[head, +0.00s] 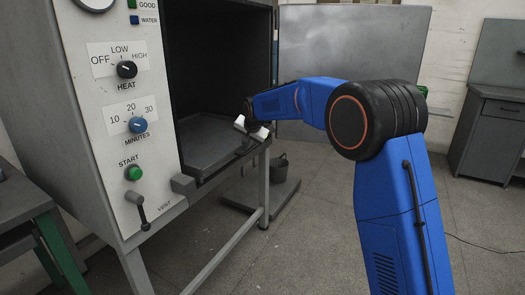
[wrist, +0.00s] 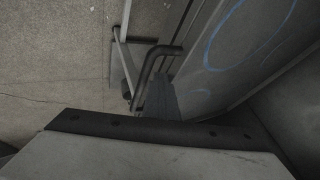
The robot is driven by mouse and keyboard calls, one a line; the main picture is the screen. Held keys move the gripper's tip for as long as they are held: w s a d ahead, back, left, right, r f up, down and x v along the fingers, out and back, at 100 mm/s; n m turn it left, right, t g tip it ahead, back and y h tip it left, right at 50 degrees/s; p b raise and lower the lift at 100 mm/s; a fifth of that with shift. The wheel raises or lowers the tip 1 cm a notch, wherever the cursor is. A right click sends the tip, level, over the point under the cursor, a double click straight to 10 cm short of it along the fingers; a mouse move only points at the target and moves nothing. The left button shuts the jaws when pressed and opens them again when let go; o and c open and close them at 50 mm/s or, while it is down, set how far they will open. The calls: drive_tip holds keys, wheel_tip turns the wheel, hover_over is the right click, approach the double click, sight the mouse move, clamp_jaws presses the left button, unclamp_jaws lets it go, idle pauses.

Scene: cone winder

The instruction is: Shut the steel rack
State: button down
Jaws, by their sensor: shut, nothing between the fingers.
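The grey cabinet has an open dark chamber with a flat grey tray (head: 212,140) low inside, which looks like the steel rack. Its front edge lies close to the chamber's mouth; how far it sticks out is hard to tell. My gripper (head: 252,128) is shut and empty at the right front corner of the chamber, by the tray's edge. I cannot tell if it touches. In the wrist view, a pale block with a dark bolted strip (wrist: 150,130) fills the bottom, and I cannot tell what it belongs to.
The control panel (head: 125,110) with knobs stands left of the chamber. A large grey door panel (head: 350,55) stands open at the right; a marked grey panel (wrist: 245,45) shows in the wrist view. A dark bucket (head: 279,168) sits on a low platform.

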approach(223, 144)
drive_tip(key=f, duration=0.1)
drive_tip(key=w+f, duration=0.1)
drive_tip(key=f, duration=0.1)
drive_tip(key=w+f, duration=0.1)
drive_tip(key=f, duration=0.1)
drive_tip(key=shift+w, duration=0.25)
drive_tip(key=shift+w+a+r, duration=0.1)
drive_tip(key=shift+w+a, duration=0.15)
drive_tip(key=shift+a, duration=0.25)
drive_tip(key=shift+r, duration=0.1)
